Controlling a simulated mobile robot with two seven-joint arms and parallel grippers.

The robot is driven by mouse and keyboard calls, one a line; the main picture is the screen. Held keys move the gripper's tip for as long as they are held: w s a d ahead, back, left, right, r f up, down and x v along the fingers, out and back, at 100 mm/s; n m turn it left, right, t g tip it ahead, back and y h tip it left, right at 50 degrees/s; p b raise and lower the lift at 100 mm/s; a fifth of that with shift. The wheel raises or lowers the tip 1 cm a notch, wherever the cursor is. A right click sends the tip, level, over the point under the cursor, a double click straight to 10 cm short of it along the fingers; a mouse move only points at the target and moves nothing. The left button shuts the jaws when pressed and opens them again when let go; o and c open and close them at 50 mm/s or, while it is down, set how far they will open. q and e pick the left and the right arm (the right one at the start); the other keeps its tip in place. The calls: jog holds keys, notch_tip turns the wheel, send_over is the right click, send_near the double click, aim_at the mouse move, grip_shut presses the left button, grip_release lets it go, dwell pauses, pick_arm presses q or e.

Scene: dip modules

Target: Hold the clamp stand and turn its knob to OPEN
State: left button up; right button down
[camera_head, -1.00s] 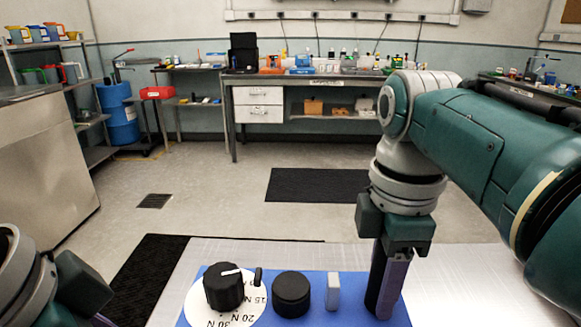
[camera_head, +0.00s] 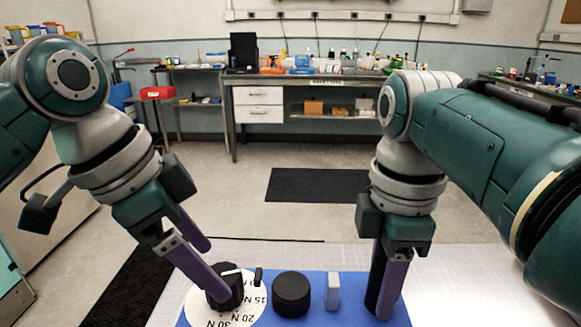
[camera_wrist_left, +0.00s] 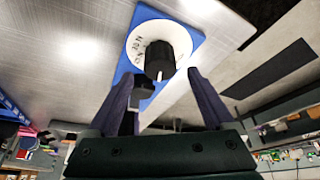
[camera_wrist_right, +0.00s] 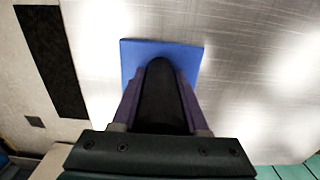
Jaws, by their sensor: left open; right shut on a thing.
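The clamp stand has a blue base (camera_head: 350,312) on the table. At its left a black knob (camera_head: 236,288) with a white pointer line sits on a white dial (camera_head: 245,316) marked with N values; I cannot read OPEN. My left gripper (camera_head: 212,268) is open at the knob, one finger in front of it. In the left wrist view the knob (camera_wrist_left: 160,60) shows just beyond and between the fingertips (camera_wrist_left: 162,80); contact is unclear. My right gripper (camera_head: 386,300) is shut on the stand's black post, which shows between its fingers in the right wrist view (camera_wrist_right: 160,98).
A small black peg (camera_head: 258,275) stands at the dial's edge. A black cylinder (camera_head: 291,294) and a pale grey block (camera_head: 332,291) stand on the base between the knob and my right gripper. The silvery table (camera_head: 450,275) is clear to the right.

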aim_at(221, 276)
pick_arm(q)
jog(key=shift+x, duration=2.15)
jog(key=shift+c, duration=0.4)
jog(key=c, duration=1.3)
grip_shut()
jog(key=shift+n, duration=0.4)
jog(key=n+t+y, duration=0.1)
jog(key=n, duration=0.2)
jog(key=n+y, duration=0.1)
jog(key=n, duration=0.2)
jog(key=shift+t, duration=0.4)
jog(key=n+y, duration=0.1)
jog(key=n, duration=0.2)
jog(key=shift+n, duration=0.4)
jog(key=shift+n+y, duration=0.8)
jog(key=shift+n, duration=0.8)
